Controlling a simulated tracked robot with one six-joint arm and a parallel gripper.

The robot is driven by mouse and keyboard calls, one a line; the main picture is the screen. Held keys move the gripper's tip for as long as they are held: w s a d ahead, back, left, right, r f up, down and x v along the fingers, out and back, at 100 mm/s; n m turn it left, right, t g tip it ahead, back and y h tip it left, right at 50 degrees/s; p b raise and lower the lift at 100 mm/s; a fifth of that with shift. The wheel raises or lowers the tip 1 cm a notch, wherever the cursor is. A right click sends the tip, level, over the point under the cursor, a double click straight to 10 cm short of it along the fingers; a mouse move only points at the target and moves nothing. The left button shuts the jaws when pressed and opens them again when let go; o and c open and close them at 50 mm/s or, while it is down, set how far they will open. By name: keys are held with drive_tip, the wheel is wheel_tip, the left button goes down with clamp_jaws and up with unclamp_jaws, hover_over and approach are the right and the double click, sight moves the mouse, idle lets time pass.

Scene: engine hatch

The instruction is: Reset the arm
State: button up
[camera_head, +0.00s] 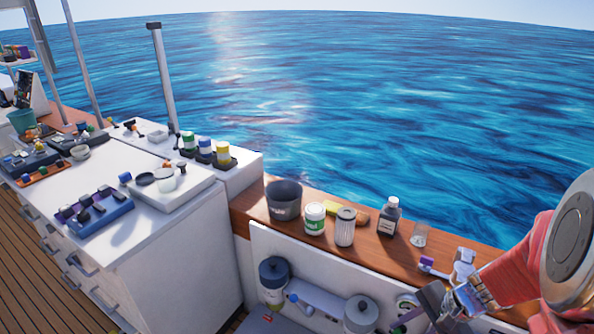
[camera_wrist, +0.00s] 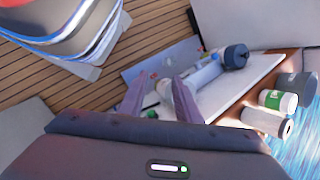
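My arm (camera_head: 520,265), red with a large grey round joint, comes in at the lower right of the head view. My gripper (camera_head: 418,308) hangs low there, beside the wooden ledge. In the wrist view, the two purple-grey fingers of my gripper (camera_wrist: 160,90) stand apart with a gap between them. No object shows held between them. Beyond the fingers are a white panel (camera_wrist: 245,90) and a dark-lidded bottle (camera_wrist: 236,57). The gripper's far side is partly hidden in the head view.
The wooden ledge (camera_head: 300,242) carries a dark grey pot (camera_head: 284,200), a green-labelled jar (camera_head: 315,218), a ribbed canister (camera_head: 345,227) and a dark bottle (camera_head: 390,216). Below stand lidded containers (camera_head: 361,314) near my gripper. A white counter (camera_head: 140,235) with trays stands left. Open water lies beyond.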

drive_tip(key=s+a+r+n+t+h, duration=0.1)
drive_tip(key=s+a+r+n, duration=0.2)
drive_tip(key=r, duration=0.4)
drive_tip(key=s+a+r+n+t+h, duration=0.1)
drive_tip(key=s+a+r+n+h, duration=0.1)
drive_tip(key=r+n, duration=0.3)
drive_tip(key=s+a+r+n+t+h, duration=0.1)
drive_tip(key=s+a+r+n, duration=0.3)
drive_tip(key=r, duration=0.6)
drive_tip(key=shift+s+a+r+n+t+h, duration=0.2)
drive_tip(key=shift+a+n+t+h, duration=0.1)
drive_tip(key=shift+a+h, duration=0.3)
idle(2.3)
drive_tip(key=shift+a, duration=0.2)
